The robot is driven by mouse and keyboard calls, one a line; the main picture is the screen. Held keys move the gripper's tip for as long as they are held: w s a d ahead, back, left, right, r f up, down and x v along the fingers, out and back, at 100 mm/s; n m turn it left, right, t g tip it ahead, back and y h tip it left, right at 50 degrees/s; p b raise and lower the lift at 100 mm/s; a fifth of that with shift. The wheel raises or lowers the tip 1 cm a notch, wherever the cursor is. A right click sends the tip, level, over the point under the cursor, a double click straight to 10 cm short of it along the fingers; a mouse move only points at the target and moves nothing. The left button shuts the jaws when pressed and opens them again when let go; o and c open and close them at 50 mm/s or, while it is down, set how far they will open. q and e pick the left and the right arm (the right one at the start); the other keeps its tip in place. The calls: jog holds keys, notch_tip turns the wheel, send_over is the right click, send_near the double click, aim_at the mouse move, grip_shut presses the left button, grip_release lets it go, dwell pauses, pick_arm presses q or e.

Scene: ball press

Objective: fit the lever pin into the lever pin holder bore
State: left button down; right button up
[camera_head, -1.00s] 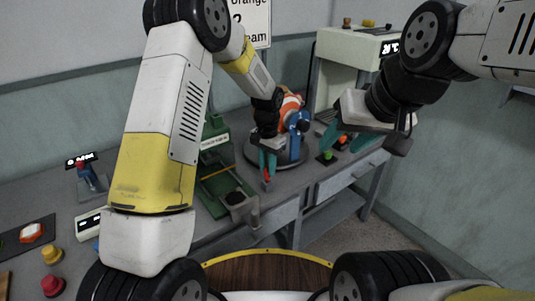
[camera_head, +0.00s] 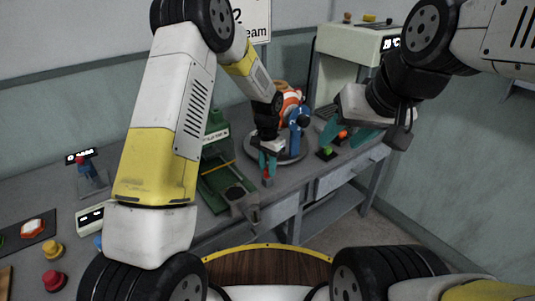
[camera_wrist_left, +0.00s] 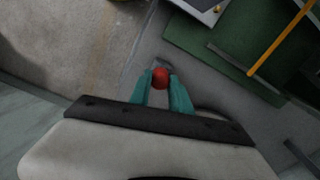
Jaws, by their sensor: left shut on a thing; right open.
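My left gripper (camera_head: 268,168) is shut on a small red-topped piece, seemingly the lever pin (camera_head: 267,180). It holds it over the bench's front edge, right of the green press (camera_head: 225,185). In the left wrist view the pin's round red top (camera_wrist_left: 160,77) sits between the teal fingertips (camera_wrist_left: 161,84). A grey part (camera_head: 247,211) juts from the press's front; I cannot tell whether it is the lever pin holder, and no bore is clear. My right gripper (camera_head: 348,137) is open and empty, further right.
An orange and blue machine (camera_head: 292,110) on a round base stands behind the left gripper. A cream machine (camera_head: 352,60) stands at the back right. Yellow (camera_head: 53,250) and red (camera_head: 53,280) buttons are at the left. An orange-yellow rod (camera_wrist_left: 282,40) lies over the green press.

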aim_at(267, 169)
pick_arm(q)
jog(key=shift+f, duration=0.1)
jog(key=c, duration=1.1)
grip_release()
jog(key=shift+r, duration=3.95)
